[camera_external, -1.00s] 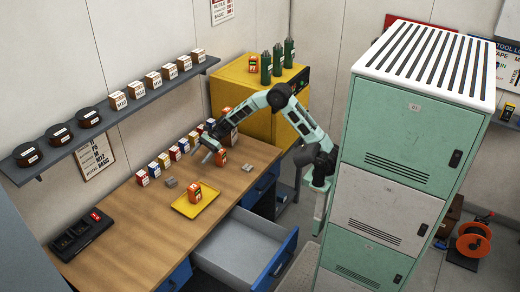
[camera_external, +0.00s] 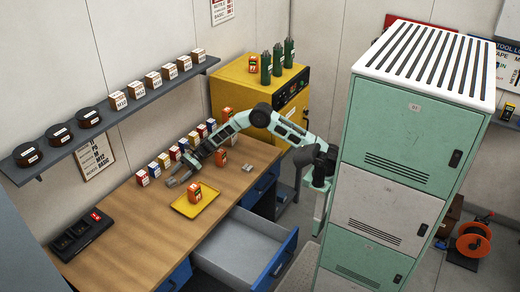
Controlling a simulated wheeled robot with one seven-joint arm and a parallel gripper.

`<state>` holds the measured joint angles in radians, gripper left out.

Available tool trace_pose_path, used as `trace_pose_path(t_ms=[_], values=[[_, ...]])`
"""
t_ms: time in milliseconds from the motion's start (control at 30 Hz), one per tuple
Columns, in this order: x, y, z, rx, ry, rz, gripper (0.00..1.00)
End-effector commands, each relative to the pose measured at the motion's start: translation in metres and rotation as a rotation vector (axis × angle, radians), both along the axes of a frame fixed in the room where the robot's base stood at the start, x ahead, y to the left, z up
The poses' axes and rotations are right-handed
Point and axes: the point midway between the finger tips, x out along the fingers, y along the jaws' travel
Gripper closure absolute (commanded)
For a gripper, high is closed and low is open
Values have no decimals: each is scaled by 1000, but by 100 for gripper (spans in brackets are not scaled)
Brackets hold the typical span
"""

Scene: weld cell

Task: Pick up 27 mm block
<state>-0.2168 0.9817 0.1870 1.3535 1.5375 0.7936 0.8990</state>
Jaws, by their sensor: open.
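My gripper (camera_external: 178,179) is open, low over the bench top, left of and behind the yellow tray (camera_external: 184,211). A small grey block stood at this spot in the earlier view; my gripper now covers it, and I cannot tell whether the fingers touch it or stand around it. Another small grey block (camera_external: 248,167) lies on the right part of the bench. No size marking is readable on it, so I cannot tell which is the 27 mm block.
An orange labelled box (camera_external: 194,194) stands on the tray, and another orange box (camera_external: 221,157) stands near my arm. A row of small labelled boxes (camera_external: 164,160) lines the back of the wooden bench (camera_external: 140,225). A black charger (camera_external: 82,234) is at left. An open drawer (camera_external: 240,249) sticks out in front.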

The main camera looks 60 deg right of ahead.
Motion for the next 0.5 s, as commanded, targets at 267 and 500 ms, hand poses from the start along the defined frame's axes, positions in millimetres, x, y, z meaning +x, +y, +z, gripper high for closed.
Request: trace_pose_path(t_ms=[267,500], values=[[13,27,-11,-1,0,1,34],[19,46,-20,0,-1,0,34]])
